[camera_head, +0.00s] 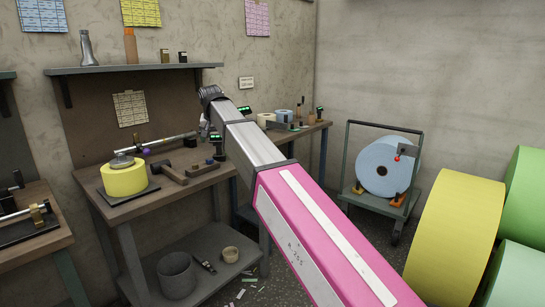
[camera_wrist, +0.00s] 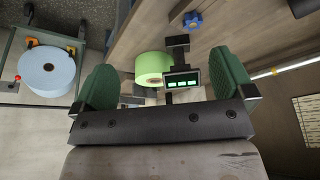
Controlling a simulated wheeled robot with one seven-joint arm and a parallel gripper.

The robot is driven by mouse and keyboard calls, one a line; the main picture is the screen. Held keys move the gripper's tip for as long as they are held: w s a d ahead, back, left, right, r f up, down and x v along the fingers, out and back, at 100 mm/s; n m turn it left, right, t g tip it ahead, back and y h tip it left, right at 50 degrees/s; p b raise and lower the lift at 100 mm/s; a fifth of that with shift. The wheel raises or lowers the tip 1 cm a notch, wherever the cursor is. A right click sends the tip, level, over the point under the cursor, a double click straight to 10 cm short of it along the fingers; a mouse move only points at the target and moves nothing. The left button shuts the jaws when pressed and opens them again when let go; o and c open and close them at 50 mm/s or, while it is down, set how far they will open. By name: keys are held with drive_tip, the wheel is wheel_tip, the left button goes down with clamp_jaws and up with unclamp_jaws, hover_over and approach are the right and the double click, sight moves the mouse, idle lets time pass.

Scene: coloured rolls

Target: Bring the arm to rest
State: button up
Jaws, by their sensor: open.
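My gripper (camera_wrist: 165,88) shows in the wrist view with its two green finger pads wide apart. Nothing is held between them. A light green roll (camera_wrist: 152,67) and a small display with green digits (camera_wrist: 181,82) lie beyond the fingers, apart from them. In the head view my arm (camera_head: 300,215) stretches from the lower right up toward the workbench, with a pink and white link and a grey one. Its far end is above the bench, in front of the shelf and wall. The fingers cannot be made out there.
A workbench (camera_head: 130,205) bears a yellow roll (camera_head: 124,180) on a dark plate, tools and small rolls. A blue roll (camera_head: 377,165) stands on a cart (camera_head: 348,195). Large yellow (camera_head: 455,235) and green rolls stand at the right. A shelf (camera_head: 120,69) hangs above the bench.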

drive_tip(key=s+d+f+g, duration=0.1)
drive_tip(key=s+d+f, duration=0.1)
drive_tip(key=d+f, duration=1)
drive_tip(key=s+d+f+g, duration=0.1)
drive_tip(key=s+d+f, duration=0.1)
drive_tip(key=d+f, duration=1)
drive_tip(key=s+d+f+g, duration=0.1)
drive_tip(key=s+d+f, duration=0.7)
drive_tip(key=f, duration=0.2)
drive_tip(key=s+d+f+m+g, duration=0.1)
drive_tip(key=s+d+f, duration=0.7)
drive_tip(key=s+f, duration=0.1)
drive_tip(key=shift+s+d+f, duration=0.2)
drive_tip(key=shift+d+f, duration=0.05)
drive_tip(key=shift+f, duration=0.6)
